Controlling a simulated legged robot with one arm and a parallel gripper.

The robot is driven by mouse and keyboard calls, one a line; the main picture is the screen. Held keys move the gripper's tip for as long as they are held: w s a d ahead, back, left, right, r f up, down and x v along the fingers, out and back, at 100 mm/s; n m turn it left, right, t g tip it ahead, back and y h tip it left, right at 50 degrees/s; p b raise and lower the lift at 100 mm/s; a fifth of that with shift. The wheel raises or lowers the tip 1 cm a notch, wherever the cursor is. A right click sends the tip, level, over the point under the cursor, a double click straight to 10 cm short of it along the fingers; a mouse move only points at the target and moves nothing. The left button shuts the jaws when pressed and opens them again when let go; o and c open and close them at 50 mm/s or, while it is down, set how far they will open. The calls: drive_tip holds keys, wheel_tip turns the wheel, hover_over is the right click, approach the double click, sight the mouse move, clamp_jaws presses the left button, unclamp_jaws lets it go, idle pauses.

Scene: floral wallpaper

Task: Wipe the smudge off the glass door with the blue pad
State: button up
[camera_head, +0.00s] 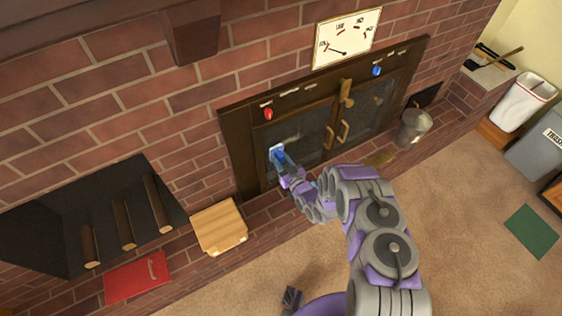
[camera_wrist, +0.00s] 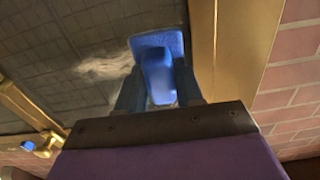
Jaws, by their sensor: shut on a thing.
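The blue pad (camera_wrist: 172,40) has a raised block-shaped handle, and my gripper (camera_wrist: 158,98) is shut on that handle. In the head view the pad (camera_head: 277,149) is at the left pane of the dark-framed glass door (camera_head: 300,137), with my gripper (camera_head: 284,164) just below it. A pale smudge (camera_wrist: 106,67) shows on the glass (camera_wrist: 75,35) directly left of the pad in the wrist view. The pad's edge is beside or slightly over the smudge. I cannot tell whether the pad touches the glass.
Brass handles (camera_head: 345,93) stand out at the middle of the doors. A metal bucket (camera_head: 413,127) stands right, and a wooden block (camera_head: 219,227) left.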

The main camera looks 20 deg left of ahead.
drive_tip(key=shift+d, duration=0.15)
drive_tip(key=shift+a, duration=0.2)
drive_tip(key=shift+w+a, duration=0.15)
drive_tip(key=shift+a, duration=0.1)
drive_tip(key=shift+w+a, duration=0.1)
drive_tip(key=shift+w+a, duration=0.3)
drive_tip(key=shift+w, duration=0.05)
idle(0.4)
drive_tip(key=shift+w+d+b, duration=0.9)
drive_tip(key=shift+w+d, duration=0.4)
drive_tip(key=shift+w, duration=0.05)
